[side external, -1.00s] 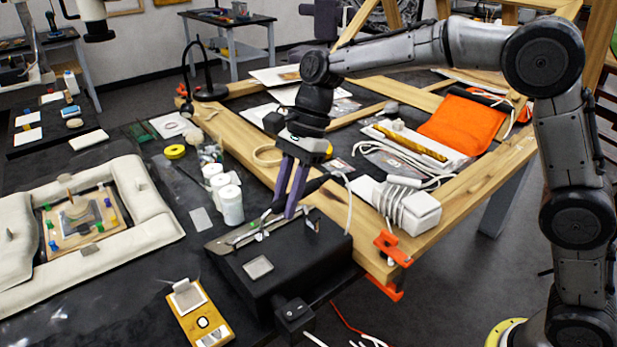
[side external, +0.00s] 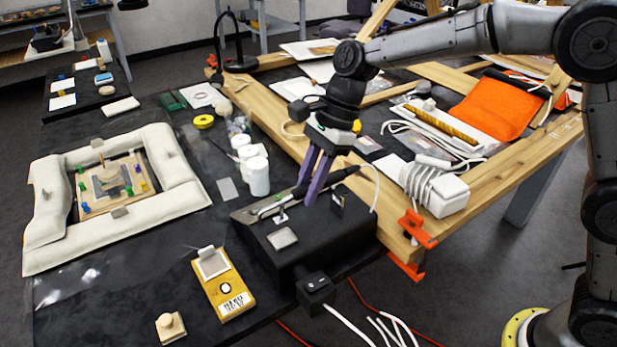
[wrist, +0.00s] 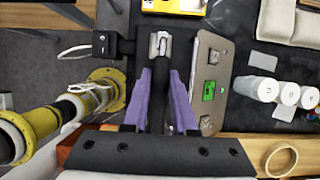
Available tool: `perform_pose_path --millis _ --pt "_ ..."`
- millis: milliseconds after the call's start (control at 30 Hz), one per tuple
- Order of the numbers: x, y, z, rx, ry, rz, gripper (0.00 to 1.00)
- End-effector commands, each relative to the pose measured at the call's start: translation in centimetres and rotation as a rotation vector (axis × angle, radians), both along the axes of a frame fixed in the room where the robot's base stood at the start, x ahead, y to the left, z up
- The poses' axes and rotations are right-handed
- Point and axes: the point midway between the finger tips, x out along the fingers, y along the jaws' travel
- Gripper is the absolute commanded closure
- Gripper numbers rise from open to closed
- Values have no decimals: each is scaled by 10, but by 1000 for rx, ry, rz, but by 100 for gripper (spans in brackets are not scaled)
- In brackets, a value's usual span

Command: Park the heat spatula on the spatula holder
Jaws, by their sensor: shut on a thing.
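The heat spatula is a slim black pen-like tool (side external: 345,173) with a pale cable at its rear end. My gripper (side external: 310,190), with purple fingers, is shut on its handle. The handle also shows between the fingers in the wrist view (wrist: 180,95). The spatula lies about level over the black control box (side external: 330,238). The spatula holder seems to be the pair of small upright brackets on that box, one dark (side external: 337,204) and one silvery (side external: 281,216). My fingertips are between these brackets. I cannot tell whether the spatula touches them.
White jars (side external: 258,176) stand behind the box. A yellow device (side external: 224,290) lies at its left front. A padded frame (side external: 50,215) is at the left. An orange clamp (side external: 416,229) and a white cable-wrapped block (side external: 436,188) are on the wooden frame at the right.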

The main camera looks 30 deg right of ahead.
Motion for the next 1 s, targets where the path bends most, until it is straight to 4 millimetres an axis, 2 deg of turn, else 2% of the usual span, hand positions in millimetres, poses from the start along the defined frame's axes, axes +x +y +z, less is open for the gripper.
perform_pose_path --millis 600,1000 --pt "0 0 -41 0 2 1 100" --pt "0 0 -46 0 0 0 100"
